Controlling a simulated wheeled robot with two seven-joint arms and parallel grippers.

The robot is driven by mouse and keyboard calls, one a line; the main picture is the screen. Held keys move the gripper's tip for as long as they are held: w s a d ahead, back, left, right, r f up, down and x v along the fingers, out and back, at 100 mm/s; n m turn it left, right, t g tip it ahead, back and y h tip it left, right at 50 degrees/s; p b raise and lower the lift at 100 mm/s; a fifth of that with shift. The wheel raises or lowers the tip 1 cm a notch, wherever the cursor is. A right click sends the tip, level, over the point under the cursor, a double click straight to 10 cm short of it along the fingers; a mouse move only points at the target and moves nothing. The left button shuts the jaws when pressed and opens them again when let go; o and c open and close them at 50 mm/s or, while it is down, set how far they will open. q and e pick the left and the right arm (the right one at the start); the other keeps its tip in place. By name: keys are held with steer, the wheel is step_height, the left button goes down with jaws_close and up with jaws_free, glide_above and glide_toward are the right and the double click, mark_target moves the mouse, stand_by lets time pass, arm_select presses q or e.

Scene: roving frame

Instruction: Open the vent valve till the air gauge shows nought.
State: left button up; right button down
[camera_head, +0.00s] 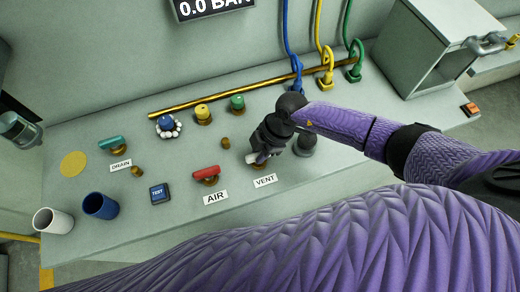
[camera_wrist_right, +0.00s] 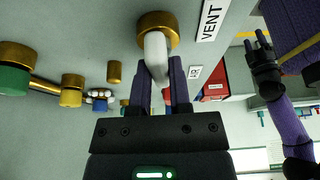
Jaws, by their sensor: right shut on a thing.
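The vent valve is a white lever (camera_wrist_right: 155,55) on a brass base (camera_wrist_right: 158,20), beside the VENT label (camera_head: 265,181). My right gripper (camera_head: 264,152) is over this valve; in the right wrist view its fingers (camera_wrist_right: 164,75) stand on both sides of the white lever, shut on it. In the head view the gripper hides part of the lever. The gauge display (camera_head: 213,8) at the top edge reads 0.0 and is partly cut off. My left gripper (camera_wrist_right: 260,45) shows in the right wrist view, empty with its fingers apart.
A red AIR valve handle (camera_head: 206,172) is left of the vent valve. A teal DRAIN handle (camera_head: 111,143), a blue TEST button (camera_head: 159,194) and two cups (camera_head: 100,206) are farther left. Blue, yellow and green hoses (camera_head: 319,40) plug in behind; a grey box (camera_head: 415,50) stands back right.

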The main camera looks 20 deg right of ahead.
steer(key=shift+n+g, duration=0.4)
steer(key=shift+n, duration=0.7)
steer(key=n+g, duration=0.1)
steer(key=n, duration=0.1)
steer(key=shift+w+n+b, duration=0.1)
steer(key=shift+n+b, duration=0.2)
steer(key=shift+b, duration=0.05)
steer(key=n+h, duration=0.1)
steer(key=n, duration=0.1)
steer(key=shift+n+g+b, duration=0.4)
steer(key=n+h+b, duration=0.1)
steer(key=n, duration=0.2)
steer(key=n+g+h+b, duration=0.1)
steer(key=n, duration=0.2)
steer(key=shift+w+a+f, duration=0.1)
steer(key=shift+a, duration=0.05)
steer(key=shift+n+g+h+b, duration=0.3)
steer(key=shift+n+h+b, duration=0.25)
steer(key=shift+n, duration=0.65)
steer(key=shift+n+h+b, duration=0.25)
steer(key=shift+n+b, duration=0.1)
steer(key=shift+n, duration=0.55)
arm_select(q)
steer(key=f, duration=0.3)
steer(key=a+f, duration=0.1)
steer(key=f, duration=0.1)
steer(key=shift+s+f, duration=0.15)
steer(key=shift+s, duration=0.05)
steer(key=shift+d, duration=0.15)
